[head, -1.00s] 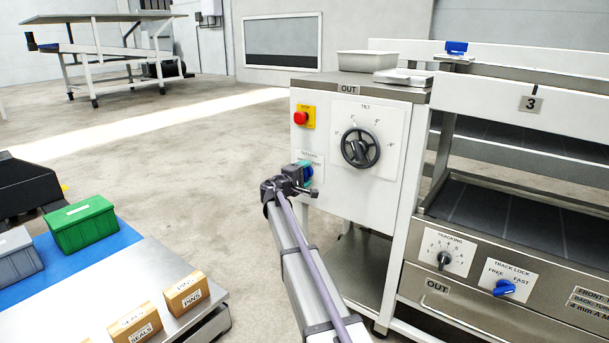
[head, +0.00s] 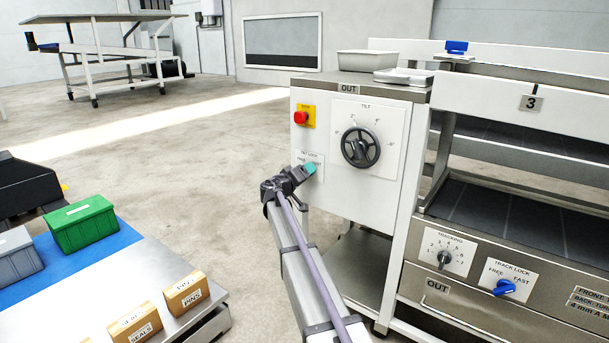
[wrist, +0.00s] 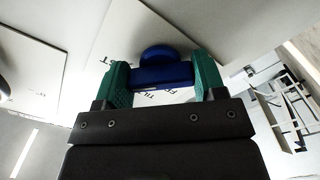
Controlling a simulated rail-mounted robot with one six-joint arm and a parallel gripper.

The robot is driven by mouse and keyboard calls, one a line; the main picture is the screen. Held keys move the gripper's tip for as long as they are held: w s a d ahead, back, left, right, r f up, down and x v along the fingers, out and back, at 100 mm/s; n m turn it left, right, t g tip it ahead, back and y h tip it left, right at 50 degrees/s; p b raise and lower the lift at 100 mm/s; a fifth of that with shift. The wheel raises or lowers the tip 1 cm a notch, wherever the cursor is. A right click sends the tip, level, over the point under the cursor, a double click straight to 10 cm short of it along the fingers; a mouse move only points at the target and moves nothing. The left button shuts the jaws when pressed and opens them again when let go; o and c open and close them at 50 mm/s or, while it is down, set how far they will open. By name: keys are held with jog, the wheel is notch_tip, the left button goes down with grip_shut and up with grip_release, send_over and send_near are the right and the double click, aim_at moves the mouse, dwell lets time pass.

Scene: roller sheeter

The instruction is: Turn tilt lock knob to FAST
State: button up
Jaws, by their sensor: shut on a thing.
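The tilt lock knob is blue and shows in the wrist view (wrist: 163,70), between the two green fingertips of my gripper (wrist: 163,82). My gripper is shut on the knob's bar. In the head view my gripper (head: 308,168) is at the tilt lock plate (head: 312,157), below the red stop button on the white cabinet. The plate reads TILT LOCK, with FREE at left and FAST at right. In the head view the gripper hides the knob. The gripper is rolled, and I cannot tell exactly which mark the knob points at.
A black tilt handwheel (head: 360,148) is on the cabinet right of my gripper. A red stop button (head: 301,117) is above. A separate blue track lock knob (head: 504,288) and a tracking knob (head: 444,258) are at lower right. Bins and boxes stand on a bench at lower left.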

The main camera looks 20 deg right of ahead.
jog(key=shift+m, duration=0.3)
dwell(0.4)
jog(key=o, duration=0.9)
jog(key=v, duration=1.1)
jog(key=shift+w, duration=0.1)
